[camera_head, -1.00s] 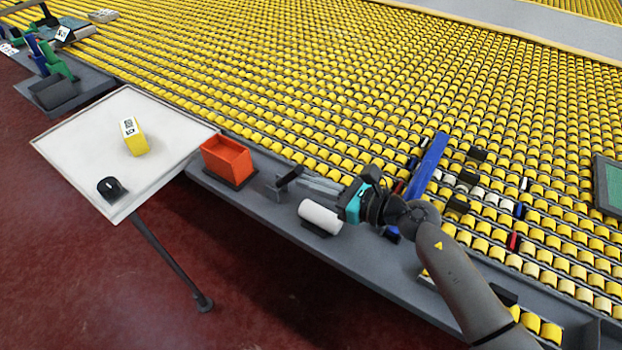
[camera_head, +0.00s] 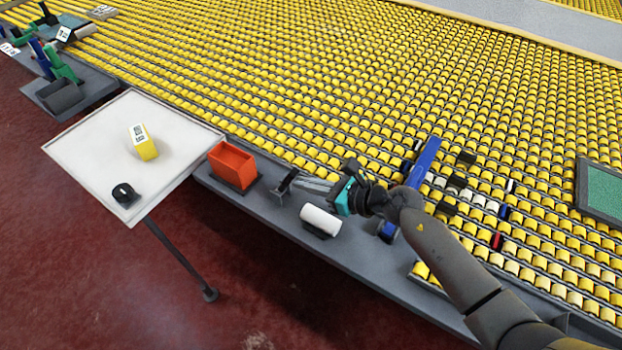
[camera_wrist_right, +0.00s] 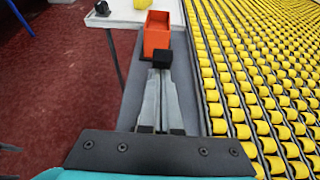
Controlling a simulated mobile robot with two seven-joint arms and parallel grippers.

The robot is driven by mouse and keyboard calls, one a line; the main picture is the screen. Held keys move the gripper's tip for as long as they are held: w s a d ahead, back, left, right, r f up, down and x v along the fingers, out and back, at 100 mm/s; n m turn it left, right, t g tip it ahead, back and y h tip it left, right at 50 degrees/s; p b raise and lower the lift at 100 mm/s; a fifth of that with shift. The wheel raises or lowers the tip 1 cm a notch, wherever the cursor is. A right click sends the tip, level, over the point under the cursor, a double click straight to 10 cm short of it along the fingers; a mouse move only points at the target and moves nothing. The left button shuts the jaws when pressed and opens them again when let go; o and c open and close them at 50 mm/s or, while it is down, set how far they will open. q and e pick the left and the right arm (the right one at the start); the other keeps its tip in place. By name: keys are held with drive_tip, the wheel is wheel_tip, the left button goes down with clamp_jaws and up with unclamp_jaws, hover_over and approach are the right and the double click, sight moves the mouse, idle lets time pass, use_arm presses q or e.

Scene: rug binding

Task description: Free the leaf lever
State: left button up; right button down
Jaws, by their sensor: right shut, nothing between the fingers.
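A long blue bar (camera_head: 422,163) slants across the yellow rows beyond my right wrist; its lower part is partly hidden by my arm. A small black upright piece (camera_head: 284,183) stands on the grey ledge; in the right wrist view its dark block (camera_wrist_right: 162,57) is right at my fingertips. I cannot tell which part is the leaf lever, or whether my fingers touch the black piece. My right gripper (camera_head: 302,182) points left over the ledge, its long grey fingers together and empty; they also show in the right wrist view (camera_wrist_right: 160,85). My left gripper is out of view.
An orange bin (camera_head: 233,165) and a white roll (camera_head: 320,221) sit along the grey ledge. A white table (camera_head: 85,150) holds a yellow box (camera_head: 143,143) and a black round object (camera_head: 124,194). A green panel (camera_head: 603,190) lies at right.

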drive_tip(key=shift+w+a+r+g+h+p, duration=0.65)
drive_tip(key=shift+a+r+h+p, duration=0.2)
drive_tip(key=shift+p, duration=2.1)
drive_tip(key=shift+w+a+r+g+h+p, duration=0.5)
drive_tip(key=shift+a+r+g+h+p, duration=0.35)
drive_tip(key=shift+p, duration=2.1)
drive_tip(key=shift+w+a+h+p, duration=0.35)
drive_tip(key=shift+h+p, duration=0.25)
drive_tip(key=shift+p, duration=0.1)
drive_tip(key=shift+w+a+f+g+h, duration=0.1)
drive_tip(key=shift+w+a+g+h, duration=0.3)
drive_tip(key=shift+a+g+h, duration=0.15)
drive_tip(key=shift+g+h, duration=0.65)
drive_tip(key=shift+h, duration=0.2)
drive_tip(key=a+b, duration=0.1)
drive_tip(key=b, duration=0.1)
drive_tip(key=w+a+b, duration=0.1)
drive_tip(key=b, duration=0.1)
drive_tip(key=w+a+b, duration=0.1)
drive_tip(key=b, duration=0.1)
drive_tip(key=shift+w+a+f, duration=0.2)
drive_tip(key=shift+a+f, duration=0.1)
drive_tip(key=shift+f, duration=0.05)
drive_tip(key=shift+a+r, duration=0.1)
